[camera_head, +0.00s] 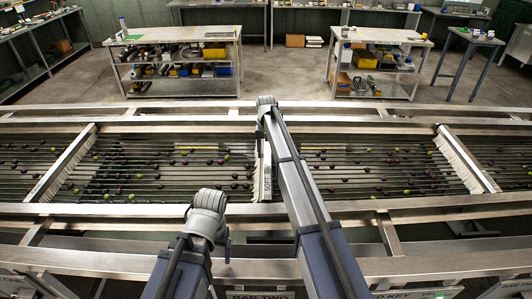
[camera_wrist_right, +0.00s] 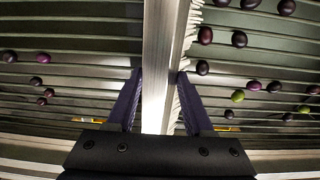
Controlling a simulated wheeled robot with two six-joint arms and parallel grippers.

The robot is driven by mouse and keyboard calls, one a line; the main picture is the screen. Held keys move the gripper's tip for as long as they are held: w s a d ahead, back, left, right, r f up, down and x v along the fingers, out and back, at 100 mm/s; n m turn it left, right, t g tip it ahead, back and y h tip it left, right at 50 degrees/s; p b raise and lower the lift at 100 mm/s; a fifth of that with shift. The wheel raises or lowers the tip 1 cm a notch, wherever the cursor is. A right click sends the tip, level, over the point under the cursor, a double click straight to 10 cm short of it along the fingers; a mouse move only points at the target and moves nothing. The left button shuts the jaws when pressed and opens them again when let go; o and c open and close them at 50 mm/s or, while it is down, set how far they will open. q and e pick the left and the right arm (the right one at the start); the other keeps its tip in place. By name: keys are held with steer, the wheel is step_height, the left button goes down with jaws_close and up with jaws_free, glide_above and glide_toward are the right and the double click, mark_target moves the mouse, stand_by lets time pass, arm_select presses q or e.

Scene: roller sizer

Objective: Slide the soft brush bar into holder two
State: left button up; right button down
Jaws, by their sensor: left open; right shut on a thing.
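The soft brush bar (camera_head: 267,184), pale with a "SOFT" label, lies across the rollers in the middle of the machine, partly hidden by my right arm. In the right wrist view the bar (camera_wrist_right: 158,50) runs between the two blue fingers of my right gripper (camera_wrist_right: 159,76), which is shut on it; bristles show along its right side. A "BAR TWO" plate (camera_head: 262,294) shows at the front bottom edge. I cannot make out the holder or whether the bar is seated.
Other bristled bars cross the rollers at left (camera_head: 62,165) and right (camera_head: 467,160). Dark and green olive-like fruits lie scattered on the rollers (camera_head: 380,170). Metal rails (camera_head: 120,211) run along front and back. Workbenches (camera_head: 172,38) stand behind, beyond open floor.

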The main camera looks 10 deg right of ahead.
mark_target(266, 153)
arm_select(q)
steer(key=shift+f+b, duration=0.65)
steer(key=shift+f, duration=0.1)
arm_select(e)
steer(key=shift+f, duration=0.75)
steer(key=shift+c, duration=1)
jaws_free()
step_height(266, 153, up, 8)
steer(key=p, duration=0.8)
arm_select(q)
step_height(266, 153, up, 8)
steer(key=shift+f, duration=0.25)
arm_select(e)
steer(key=shift+f, duration=0.2)
arm_select(q)
step_height(266, 153, down, 7)
steer(key=b, duration=0.7)
steer(key=shift+b, duration=0.35)
arm_select(e)
step_height(266, 153, down, 7)
steer(key=shift+f, duration=0.1)
arm_select(q)
steer(key=shift+f, duration=0.2)
arm_select(e)
steer(key=shift+f, duration=0.1)
